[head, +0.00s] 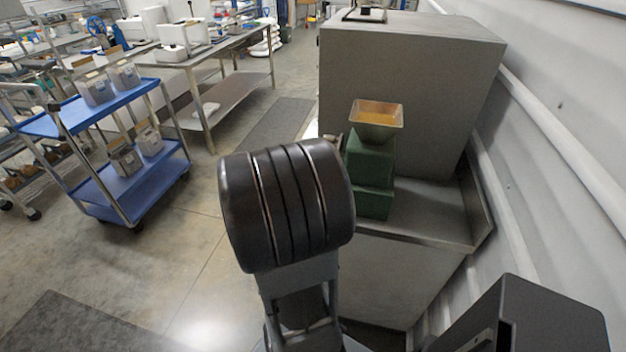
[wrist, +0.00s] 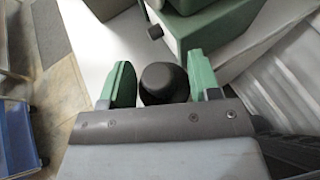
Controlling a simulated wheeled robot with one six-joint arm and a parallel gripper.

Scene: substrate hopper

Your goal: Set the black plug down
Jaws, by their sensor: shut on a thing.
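The black plug (wrist: 163,84) is a dark, rounded piece between the two green fingers of my gripper (wrist: 161,82) in the wrist view. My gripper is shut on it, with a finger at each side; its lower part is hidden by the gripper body. In the head view my own dark arm hides the gripper and the plug. The green hopper machine (head: 371,180), with a tan funnel (head: 377,131) holding yellowish material, stands on a metal counter.
The metal counter (head: 430,215) has bare room right of the machine. A large grey cabinet (head: 430,80) stands behind, with a dark object (head: 365,13) on top. A ribbed wall is at right. A blue cart (head: 110,105) with grey containers stands left; floor between is clear.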

